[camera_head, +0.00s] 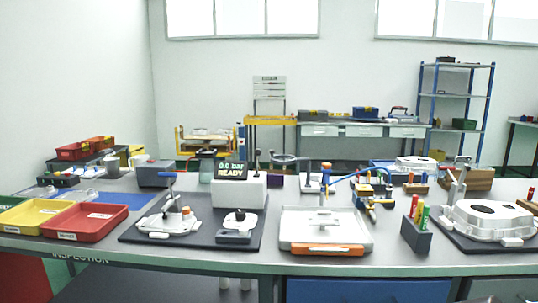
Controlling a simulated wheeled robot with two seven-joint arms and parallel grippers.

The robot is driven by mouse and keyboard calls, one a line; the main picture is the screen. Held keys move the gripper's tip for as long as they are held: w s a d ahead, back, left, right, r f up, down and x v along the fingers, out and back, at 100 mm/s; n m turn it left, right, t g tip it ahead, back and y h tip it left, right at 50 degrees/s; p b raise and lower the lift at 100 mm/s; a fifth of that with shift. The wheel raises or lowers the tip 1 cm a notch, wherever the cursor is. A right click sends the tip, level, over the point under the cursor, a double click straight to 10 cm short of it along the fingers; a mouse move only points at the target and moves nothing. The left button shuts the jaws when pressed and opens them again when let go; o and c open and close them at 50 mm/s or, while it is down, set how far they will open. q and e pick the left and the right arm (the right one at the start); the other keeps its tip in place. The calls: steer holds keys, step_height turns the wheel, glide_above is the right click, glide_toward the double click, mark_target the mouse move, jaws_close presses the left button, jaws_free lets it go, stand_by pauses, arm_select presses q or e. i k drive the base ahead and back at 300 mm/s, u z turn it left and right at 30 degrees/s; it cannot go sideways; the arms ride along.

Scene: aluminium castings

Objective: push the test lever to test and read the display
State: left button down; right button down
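The display (231,171) stands on a white box (238,190) at the centre left of the bench. Neither of my grippers is in view.
A red tray (85,222) and a yellow tray (28,216) lie at the left. A white tray with an orange handle (325,249) lies right of the mat. A block of coloured-handled tools (416,236) and a large casting (488,220) stand at the right.

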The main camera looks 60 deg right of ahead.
mark_target(258, 152)
steer(key=z, duration=2.6)
